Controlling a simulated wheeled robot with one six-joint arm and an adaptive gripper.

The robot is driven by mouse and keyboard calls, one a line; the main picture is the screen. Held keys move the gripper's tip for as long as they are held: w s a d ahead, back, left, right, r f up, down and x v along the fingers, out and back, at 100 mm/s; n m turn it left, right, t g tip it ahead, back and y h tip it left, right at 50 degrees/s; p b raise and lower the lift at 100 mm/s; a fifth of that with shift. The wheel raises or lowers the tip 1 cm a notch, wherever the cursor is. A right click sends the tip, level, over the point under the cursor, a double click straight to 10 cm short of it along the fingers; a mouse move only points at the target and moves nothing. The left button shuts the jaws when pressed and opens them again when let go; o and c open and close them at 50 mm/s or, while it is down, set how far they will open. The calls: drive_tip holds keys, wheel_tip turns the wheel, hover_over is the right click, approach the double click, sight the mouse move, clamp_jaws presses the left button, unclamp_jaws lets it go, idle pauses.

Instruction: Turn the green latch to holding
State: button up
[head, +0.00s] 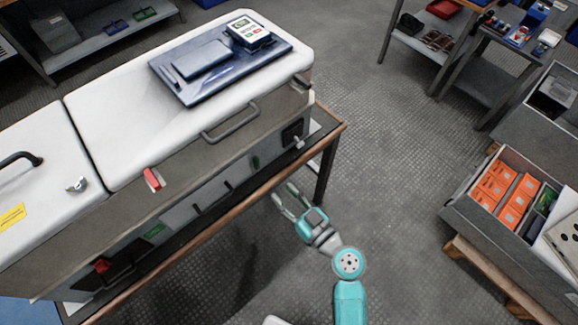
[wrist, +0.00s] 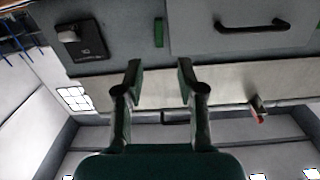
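The green latch (wrist: 159,32) is a small upright green bar on the grey front face of the cabinet in the wrist view, between a black switch plate and a dark handle. In the wrist view the two fingers of my gripper (wrist: 161,77) are spread, with the latch roughly in line with the gap and beyond the tips. Any position marking by the latch is not readable.
The black switch plate (wrist: 84,42) and the handle (wrist: 253,25) flank the latch. A red latch (head: 152,179) sits on the cabinet's upper edge. The cabinet rests on a brown-edged bench (head: 185,249). A crate of orange boxes (head: 465,214) stands right; the floor between is clear.

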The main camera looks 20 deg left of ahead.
sight(258, 163)
drive_tip(key=shift+n+y, duration=0.3)
drive_tip(key=x, duration=0.7)
drive_tip(key=r+x, duration=0.1)
drive_tip(key=x, duration=0.3)
drive_tip(key=shift+w, duration=0.25)
clamp_jaws()
